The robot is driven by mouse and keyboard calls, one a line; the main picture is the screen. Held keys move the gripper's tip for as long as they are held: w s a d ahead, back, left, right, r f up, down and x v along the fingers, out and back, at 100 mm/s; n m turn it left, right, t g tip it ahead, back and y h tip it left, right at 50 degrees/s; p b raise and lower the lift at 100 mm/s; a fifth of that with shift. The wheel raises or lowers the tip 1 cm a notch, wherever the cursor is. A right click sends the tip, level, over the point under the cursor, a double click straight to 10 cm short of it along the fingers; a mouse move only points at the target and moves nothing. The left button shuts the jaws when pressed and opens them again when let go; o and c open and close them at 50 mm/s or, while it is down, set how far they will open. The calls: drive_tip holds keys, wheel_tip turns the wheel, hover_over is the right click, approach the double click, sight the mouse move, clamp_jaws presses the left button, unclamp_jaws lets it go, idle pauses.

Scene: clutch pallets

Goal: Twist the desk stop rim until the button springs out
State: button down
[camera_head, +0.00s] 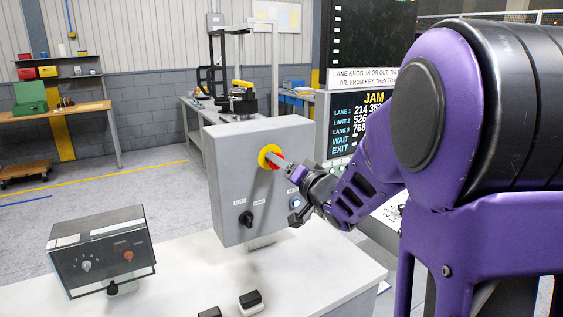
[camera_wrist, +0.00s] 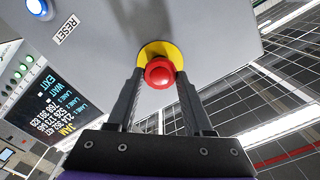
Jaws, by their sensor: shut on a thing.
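The desk stop is a red mushroom button (camera_wrist: 160,73) on a yellow disc (camera_wrist: 154,50), on the front of a grey box. In the head view its yellow disc (camera_head: 268,156) shows at the upper part of the box, partly covered by my gripper. My gripper (camera_head: 276,161) reaches in from the right. In the wrist view my gripper's two dark fingers (camera_wrist: 160,76) stand on either side of the red button and are shut on it. Whether the button is in or sprung out cannot be told.
The grey box (camera_head: 228,180) stands on a white desk (camera_head: 310,285) and carries a black knob (camera_head: 246,219) and a blue-lit RESET button (camera_head: 295,202). A smaller dark control box (camera_head: 100,250) sits at left. A screen reading JAM (camera_head: 357,122) stands behind at right.

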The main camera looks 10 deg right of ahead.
drive_tip(key=shift+m, duration=0.6)
drive_tip(key=shift+c, duration=1.4)
unclamp_jaws()
